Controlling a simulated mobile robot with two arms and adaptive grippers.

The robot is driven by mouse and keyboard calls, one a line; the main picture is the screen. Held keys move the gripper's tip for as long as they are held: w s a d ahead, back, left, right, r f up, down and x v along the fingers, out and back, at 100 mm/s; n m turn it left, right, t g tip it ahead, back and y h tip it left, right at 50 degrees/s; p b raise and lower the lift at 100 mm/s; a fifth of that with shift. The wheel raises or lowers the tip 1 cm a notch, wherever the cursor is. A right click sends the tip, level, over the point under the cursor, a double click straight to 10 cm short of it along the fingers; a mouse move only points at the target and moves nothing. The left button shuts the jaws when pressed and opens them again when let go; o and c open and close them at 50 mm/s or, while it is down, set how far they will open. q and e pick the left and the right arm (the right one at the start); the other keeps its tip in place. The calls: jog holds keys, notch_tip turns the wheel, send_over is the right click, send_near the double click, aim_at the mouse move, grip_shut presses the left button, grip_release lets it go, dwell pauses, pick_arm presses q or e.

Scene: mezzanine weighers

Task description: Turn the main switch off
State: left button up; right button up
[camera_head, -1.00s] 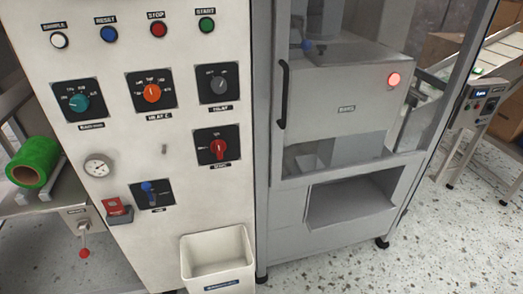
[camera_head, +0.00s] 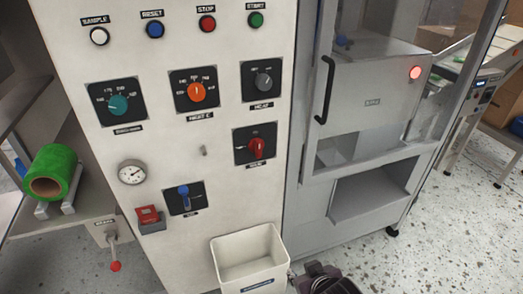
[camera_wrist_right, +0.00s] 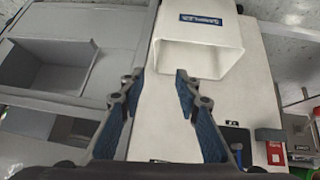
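A red rotary switch (camera_head: 256,147) sits on a black square plate at the lower right of the white control panel (camera_head: 215,185). Its label is too blurred to read surely; its handle looks roughly upright. My right gripper (camera_head: 325,282) shows at the bottom edge of the head view, below and right of the switch and well apart from it. In the right wrist view my right gripper (camera_wrist_right: 157,82) is open and empty, its two blue-padded fingers spread before the panel and the white bin (camera_wrist_right: 200,58). The switch does not show clearly there. My left gripper is not in view.
The panel also carries an orange knob (camera_head: 196,92), a teal knob (camera_head: 118,105), a grey knob (camera_head: 263,82), a blue lever (camera_head: 184,197) and a red box (camera_head: 148,215). A white bin (camera_head: 249,262) protrudes below. A handled cabinet door (camera_head: 325,90) stands right.

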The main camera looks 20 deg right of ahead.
jog(key=w+r+m+t, duration=0.1)
jog(key=w+r+t, duration=0.5)
jog(key=w+r, duration=0.65)
jog(key=n+t+y, duration=0.1)
jog(key=t+y, duration=0.1)
jog(key=t, duration=0.2)
send_near(259, 147)
jog(key=w, duration=0.1)
jog(key=shift+w+a+f+p, duration=0.1)
jog(key=shift+w+p, duration=0.2)
jog(key=shift+w, duration=1.6)
jog(key=shift+w+a+p, duration=0.1)
jog(key=shift+w+p, duration=0.2)
jog(key=shift+w, duration=1.6)
grip_shut()
